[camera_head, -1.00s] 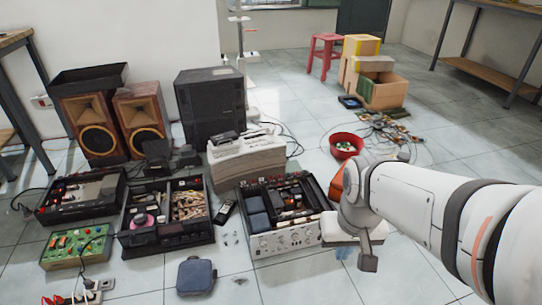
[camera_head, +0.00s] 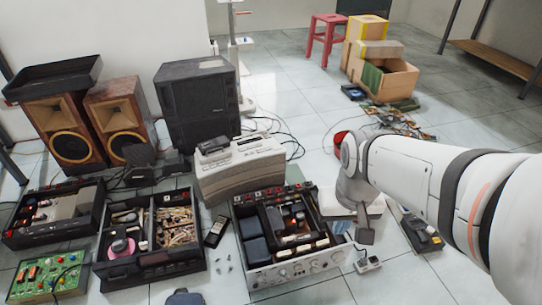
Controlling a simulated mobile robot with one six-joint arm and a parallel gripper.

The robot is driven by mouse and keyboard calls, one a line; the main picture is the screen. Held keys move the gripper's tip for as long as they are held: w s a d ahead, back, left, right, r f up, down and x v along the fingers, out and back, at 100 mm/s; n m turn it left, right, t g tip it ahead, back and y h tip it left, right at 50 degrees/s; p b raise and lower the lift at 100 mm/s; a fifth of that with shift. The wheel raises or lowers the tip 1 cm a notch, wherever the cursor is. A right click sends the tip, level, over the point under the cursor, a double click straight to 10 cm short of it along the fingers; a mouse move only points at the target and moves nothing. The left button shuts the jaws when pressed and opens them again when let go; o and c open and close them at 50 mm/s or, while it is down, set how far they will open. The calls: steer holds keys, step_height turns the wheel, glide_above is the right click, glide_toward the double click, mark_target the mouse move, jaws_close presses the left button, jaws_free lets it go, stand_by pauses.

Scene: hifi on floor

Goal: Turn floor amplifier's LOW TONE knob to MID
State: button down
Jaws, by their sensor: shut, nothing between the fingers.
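An open-topped amplifier with a silver front panel (camera_head: 296,270) sits on the floor at the lower middle. Its front faces me and carries a row of small knobs; their labels and pointer positions are too small to read. My arm comes in from the right. My gripper (camera_head: 366,238) points down, dark and small below the wrist, just right of the amplifier's front right corner in the picture. It looks shut and empty. I cannot tell its height above the floor, and I see no contact with any knob.
Two open dark units (camera_head: 152,240) and a green circuit board (camera_head: 48,275) lie to the left. A beige machine (camera_head: 240,170) stands behind the amplifier.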

steer(key=shift+d, duration=0.15)
steer(key=n+h+p, duration=0.5)
steer(key=n, duration=2.3)
glide_above(283, 274)
steer(key=w+a, duration=0.1)
steer(key=w, duration=0.2)
step_height(283, 274, down, 26)
steer(key=s+a+f+n+p, duration=0.1)
steer(key=s+a+f+n, duration=0.15)
steer(key=f+n, duration=0.35)
steer(key=s+a+f+n, duration=0.25)
steer(key=f+n, duration=0.25)
steer(key=f, duration=0.3)
steer(key=a+b+x, duration=0.1)
steer(key=b+x, duration=0.3)
steer(key=x, duration=0.6)
steer(key=shift+f, duration=0.35)
steer(key=shift+w+d, duration=0.15)
steer(key=shift+d, duration=0.1)
